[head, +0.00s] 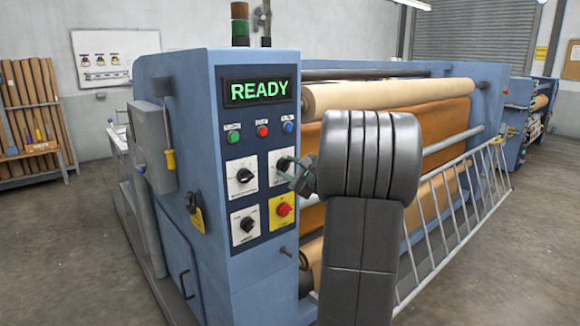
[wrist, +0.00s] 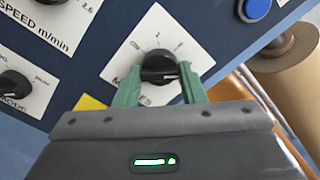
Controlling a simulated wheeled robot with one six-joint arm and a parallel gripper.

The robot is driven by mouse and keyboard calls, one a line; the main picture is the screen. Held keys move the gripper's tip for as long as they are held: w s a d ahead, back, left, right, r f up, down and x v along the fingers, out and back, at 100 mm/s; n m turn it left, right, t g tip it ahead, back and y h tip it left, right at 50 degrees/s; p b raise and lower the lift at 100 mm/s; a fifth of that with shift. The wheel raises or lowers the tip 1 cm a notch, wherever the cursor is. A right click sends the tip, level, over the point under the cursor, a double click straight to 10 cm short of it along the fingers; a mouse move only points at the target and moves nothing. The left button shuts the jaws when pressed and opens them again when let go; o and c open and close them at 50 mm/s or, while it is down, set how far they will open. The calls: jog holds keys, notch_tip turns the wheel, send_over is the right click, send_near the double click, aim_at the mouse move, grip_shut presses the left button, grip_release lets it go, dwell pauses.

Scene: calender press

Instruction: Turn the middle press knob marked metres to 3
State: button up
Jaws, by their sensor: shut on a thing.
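The metres knob (wrist: 158,66) is black and sits on a white plate in the wrist view, its lettering partly hidden by my gripper. My gripper (wrist: 160,77) has its two green fingers closed on either side of this knob. In the head view, the knob (head: 283,164) is on the upper right white plate of the press panel. My gripper (head: 293,172) reaches it from the right, and my arm hides part of that plate. I cannot tell which mark the knob's pointer is at.
A speed knob (head: 244,175) is to the left and a mode knob (head: 246,224) below it. A red knob on a yellow plate (head: 283,209) is just below. Green, red and blue buttons (head: 262,131) sit above, under a lit READY display (head: 258,91). A railing (head: 455,215) stands right.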

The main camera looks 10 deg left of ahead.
jog(key=shift+f, duration=0.1)
dwell(0.4)
jog(key=o, duration=1)
jog(key=shift+d, duration=0.1)
jog(key=b+v, duration=0.1)
jog(key=v, duration=1.2)
jog(key=shift+s+d, duration=0.25)
